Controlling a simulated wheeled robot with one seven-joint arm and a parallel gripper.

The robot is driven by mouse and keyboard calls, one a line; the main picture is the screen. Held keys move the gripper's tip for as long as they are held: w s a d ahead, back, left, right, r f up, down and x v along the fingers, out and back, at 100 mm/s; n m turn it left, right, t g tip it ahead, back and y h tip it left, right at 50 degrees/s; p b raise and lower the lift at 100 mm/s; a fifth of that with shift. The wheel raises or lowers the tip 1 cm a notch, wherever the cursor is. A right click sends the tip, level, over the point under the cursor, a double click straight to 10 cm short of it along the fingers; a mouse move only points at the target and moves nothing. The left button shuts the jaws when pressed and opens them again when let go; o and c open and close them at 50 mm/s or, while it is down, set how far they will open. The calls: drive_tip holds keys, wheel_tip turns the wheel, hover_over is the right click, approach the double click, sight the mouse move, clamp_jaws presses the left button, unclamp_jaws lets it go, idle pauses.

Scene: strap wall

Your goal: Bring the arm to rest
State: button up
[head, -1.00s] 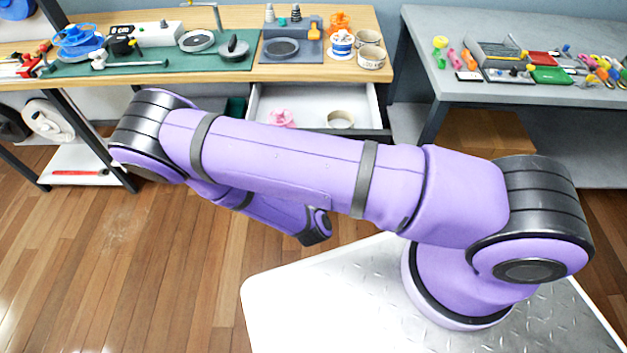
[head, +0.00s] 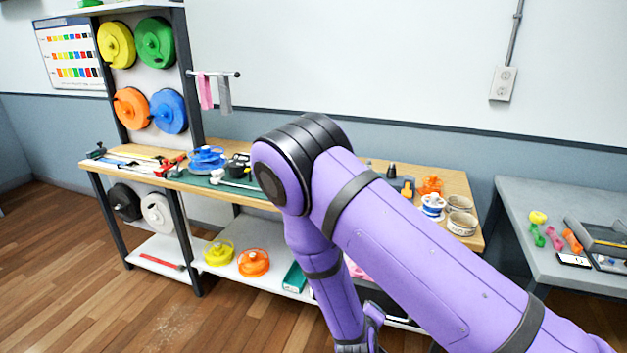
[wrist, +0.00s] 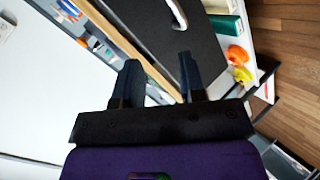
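My purple arm (head: 430,255) crosses the head view from the lower right up to a dark elbow joint, then the forearm hangs down toward the bottom edge. The fingers are not visible in the head view. In the wrist view my gripper (wrist: 160,78) shows two dark fingers standing apart, with nothing seen between them. A dark grey surface with a white strip lies beyond the fingers. I cannot tell whether they touch it.
The wooden workbench (head: 455,185) stands behind my arm, with tape rolls (head: 462,222) at its right end. A grey table (head: 560,250) is at the right. Coloured spools (head: 168,111) hang on a left panel. Wooden floor (head: 70,270) is open at the lower left.

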drive_tip(key=w+a+r+m+g+y, duration=0.1)
drive_tip(key=w+r+m+g+y, duration=0.1)
drive_tip(key=r, duration=0.6)
drive_tip(key=w+a+r+m+g+y, duration=0.1)
drive_tip(key=w+r+m+y, duration=0.1)
drive_tip(key=r, duration=0.6)
drive_tip(key=s+d+r+m+g+y, duration=0.1)
drive_tip(key=s+d+r, duration=0.1)
drive_tip(key=r, duration=0.5)
drive_tip(key=s+d+r+m+y, duration=0.1)
drive_tip(key=s+d+r, duration=0.1)
drive_tip(key=r, duration=0.6)
drive_tip(key=s+d+r+m, duration=0.1)
drive_tip(key=s+d+r, duration=0.3)
drive_tip(key=s+r, duration=0.2)
drive_tip(key=s+d+r+g+h, duration=0.1)
drive_tip(key=s+d+r, duration=0.4)
drive_tip(key=s, duration=0.5)
drive_tip(key=s+d+r+m, duration=0.1)
drive_tip(key=s+d+r, duration=0.3)
drive_tip(key=s+r, duration=0.2)
drive_tip(key=shift+s+d+r+m, duration=0.3)
drive_tip(key=shift+s+d, duration=0.05)
drive_tip(key=shift+s, duration=0.65)
